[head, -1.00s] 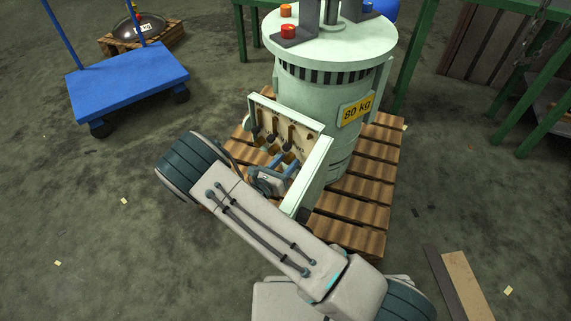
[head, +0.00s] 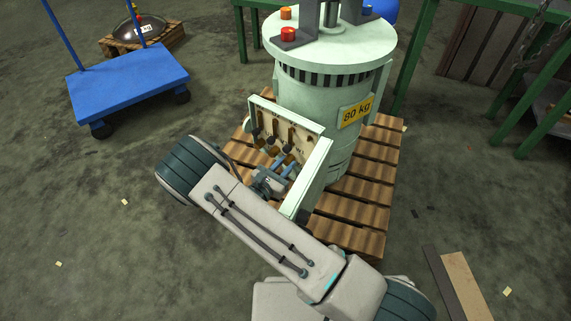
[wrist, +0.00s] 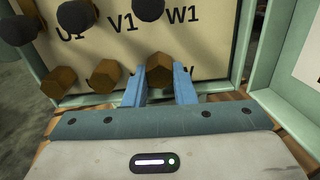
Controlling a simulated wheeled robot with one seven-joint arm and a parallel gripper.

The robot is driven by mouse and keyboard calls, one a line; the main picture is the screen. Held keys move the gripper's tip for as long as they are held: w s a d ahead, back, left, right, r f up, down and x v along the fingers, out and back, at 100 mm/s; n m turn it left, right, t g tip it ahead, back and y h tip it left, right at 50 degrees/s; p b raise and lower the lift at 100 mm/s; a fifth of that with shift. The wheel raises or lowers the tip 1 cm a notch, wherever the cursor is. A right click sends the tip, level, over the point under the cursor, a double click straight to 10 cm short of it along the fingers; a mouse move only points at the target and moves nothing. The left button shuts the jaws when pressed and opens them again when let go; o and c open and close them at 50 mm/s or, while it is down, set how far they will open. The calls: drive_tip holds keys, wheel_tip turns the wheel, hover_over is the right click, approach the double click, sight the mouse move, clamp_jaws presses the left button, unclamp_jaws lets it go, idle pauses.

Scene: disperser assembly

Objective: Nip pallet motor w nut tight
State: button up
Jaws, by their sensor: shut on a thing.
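The pallet motor (head: 318,110) is a pale green upright cylinder with an "80 kg" plate, standing on a wooden pallet. Its terminal box (head: 317,178) is open at the front left. In the wrist view, a brass hex nut (wrist: 160,72) sits at the right end of the lower row, below the W1 label. My gripper (wrist: 163,78) has its blue fingers on either side of this nut and is shut on it. In the head view my gripper (head: 284,168) reaches into the box. The nut's underside and stud are hidden.
Two more brass nuts (wrist: 105,74) lie to the left in the same row, close to the left finger. Dark terminal parts (wrist: 76,16) stand above. The box's side wall (wrist: 258,45) is close on the right. A blue cart (head: 128,82) stands farther off.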

drive_tip(key=m, duration=0.4)
drive_tip(key=shift+a+m, duration=0.1)
drive_tip(key=shift+m, duration=0.2)
drive_tip(key=m, duration=0.5)
drive_tip(key=shift+w+p, duration=0.1)
drive_tip(key=shift+p, duration=0.25)
drive_tip(key=m, duration=0.5)
drive_tip(key=shift+a+r+m, duration=0.1)
drive_tip(key=shift+m, duration=0.3)
drive_tip(key=m+b, duration=0.1)
drive_tip(key=m, duration=0.3)
drive_tip(key=shift+m, duration=0.4)
drive_tip(key=shift+r, duration=0.1)
drive_tip(key=o, duration=1)
